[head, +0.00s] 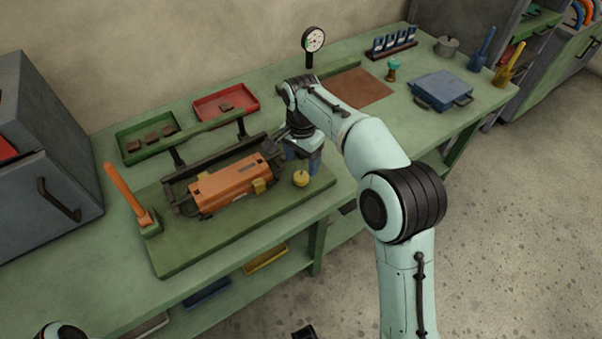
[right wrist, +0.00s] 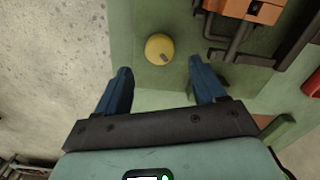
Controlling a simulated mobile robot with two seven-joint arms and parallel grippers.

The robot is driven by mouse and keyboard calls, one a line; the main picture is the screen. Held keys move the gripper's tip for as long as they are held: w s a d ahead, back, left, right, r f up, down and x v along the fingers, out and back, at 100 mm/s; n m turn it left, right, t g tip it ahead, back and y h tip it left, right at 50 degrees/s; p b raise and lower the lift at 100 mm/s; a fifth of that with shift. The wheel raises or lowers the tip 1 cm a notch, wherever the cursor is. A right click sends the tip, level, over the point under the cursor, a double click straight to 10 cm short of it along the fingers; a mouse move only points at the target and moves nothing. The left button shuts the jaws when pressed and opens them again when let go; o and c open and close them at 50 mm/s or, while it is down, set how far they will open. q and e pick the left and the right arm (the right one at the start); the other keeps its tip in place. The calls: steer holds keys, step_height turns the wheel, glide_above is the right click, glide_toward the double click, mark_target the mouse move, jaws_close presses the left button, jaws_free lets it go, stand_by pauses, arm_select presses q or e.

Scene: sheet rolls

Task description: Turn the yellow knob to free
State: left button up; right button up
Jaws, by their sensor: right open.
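The yellow knob (head: 301,179) stands on the green base plate (head: 190,251), beside the right end of the orange machine body (head: 232,187). In the right wrist view the knob (right wrist: 160,49) is round, with a small dark mark on its lower right edge. My right gripper (right wrist: 161,76) is open and empty. Its two blue fingers point toward the knob, which lies just beyond and between the fingertips. In the head view the right gripper (head: 302,160) is just behind the knob and partly hidden by the wrist. My left gripper is not in view.
An orange lever (head: 127,193) rises at the plate's left end. A dark rail on posts (head: 209,132) runs behind the machine. Green (head: 150,135) and red (head: 227,105) trays lie at the back. A dial gauge (head: 313,41) and a blue case (head: 441,88) stand farther right.

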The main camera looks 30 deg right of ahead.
mark_target(302, 175)
step_height(302, 175, down, 6)
steer(key=shift+r+b, duration=0.25)
steer(key=shift+b, duration=0.15)
steer(key=c, duration=1.1)
